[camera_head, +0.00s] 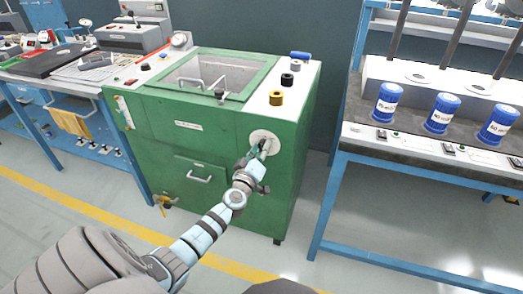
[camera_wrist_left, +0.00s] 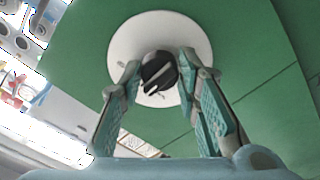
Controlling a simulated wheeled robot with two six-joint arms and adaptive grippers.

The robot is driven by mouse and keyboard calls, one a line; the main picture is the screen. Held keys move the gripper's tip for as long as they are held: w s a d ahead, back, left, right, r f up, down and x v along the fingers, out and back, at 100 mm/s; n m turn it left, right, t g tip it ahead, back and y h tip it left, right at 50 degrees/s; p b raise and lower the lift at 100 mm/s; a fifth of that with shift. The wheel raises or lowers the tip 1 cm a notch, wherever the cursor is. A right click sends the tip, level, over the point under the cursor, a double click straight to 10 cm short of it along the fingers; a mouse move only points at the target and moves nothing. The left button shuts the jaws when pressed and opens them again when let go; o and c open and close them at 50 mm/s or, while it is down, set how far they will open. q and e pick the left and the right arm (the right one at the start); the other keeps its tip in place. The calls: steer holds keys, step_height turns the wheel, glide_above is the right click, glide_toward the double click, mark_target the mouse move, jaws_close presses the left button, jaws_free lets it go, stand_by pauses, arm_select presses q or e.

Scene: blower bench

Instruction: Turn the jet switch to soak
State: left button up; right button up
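The jet switch is a black round knob (camera_wrist_left: 158,73) with a white pointer line, on a round white plate (camera_head: 268,134) on the front of the green cabinet (camera_head: 215,141). In the left wrist view the pointer line runs slantwise across the knob. My left gripper (camera_head: 260,149) is at the plate, its fingers pointing at the cabinet front. In the left wrist view my left gripper (camera_wrist_left: 158,66) is open, with one fingertip on each side of the knob. A small gap shows on the left; contact on the right cannot be told. The head view mostly hides the knob behind the gripper. My right gripper is not in view.
The cabinet top carries a yellow ring-shaped part (camera_head: 276,98), a black one (camera_head: 287,79) and a blue roll (camera_head: 300,55). A blue-framed bench (camera_head: 335,190) with blue-lidded jars (camera_head: 442,113) stands right. Another bench with tools stands left. Floor before the cabinet is clear.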

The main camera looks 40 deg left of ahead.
arm_select(q)
steer(key=shift+c, duration=1.4)
steer(key=shift+n, duration=0.3)
steer(key=shift+n+p, duration=0.4)
steer(key=shift+n, duration=3.8)
steer(key=o, duration=1.2)
steer(key=shift+c, duration=0.2)
